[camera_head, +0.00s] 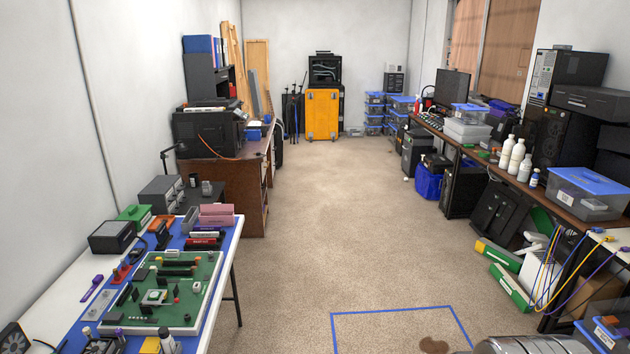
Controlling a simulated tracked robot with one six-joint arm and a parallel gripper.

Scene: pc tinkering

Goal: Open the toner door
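A large black machine that looks like a printer (208,132) stands on the brown wooden desk (228,185) along the left wall, in the middle distance. Its dark side panel faces the room, and an orange cable runs from it over the desk. I cannot make out a separate toner door at this distance. My gripper does not show in this view.
A white table (50,310) with a green circuit board (165,292) fills the near left. A long bench (565,207) with computers and bottles runs along the right. Blue tape (390,310) marks the floor. The carpet (335,215) between is clear.

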